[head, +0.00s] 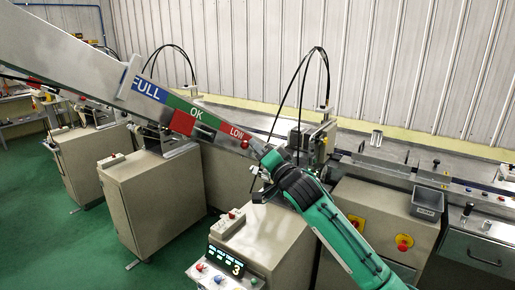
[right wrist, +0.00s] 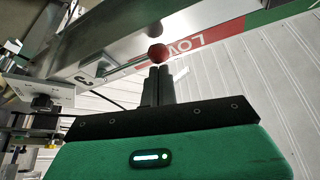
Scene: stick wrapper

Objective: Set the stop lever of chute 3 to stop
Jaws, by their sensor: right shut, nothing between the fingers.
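The stop lever's round red knob (head: 244,144) is at the lower end of the sloping chute, below the LOW label. In the right wrist view the red knob (right wrist: 158,54) is just beyond my fingertips, against the chute's edge. My right gripper (right wrist: 160,70) is shut with nothing between its fingers; its tips are at or very near the knob, and I cannot tell if they touch. In the head view my right gripper (head: 262,153) reaches up to the chute's lower end. My left gripper is not in view.
The chute (head: 75,65) carries FULL, OK and LOW bands and a red square plate (head: 182,123). A control box (head: 230,262) showing 3 stands below. A grey bin (head: 428,203) hangs at right. Further cabinets (head: 155,195) stand left; green floor is open there.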

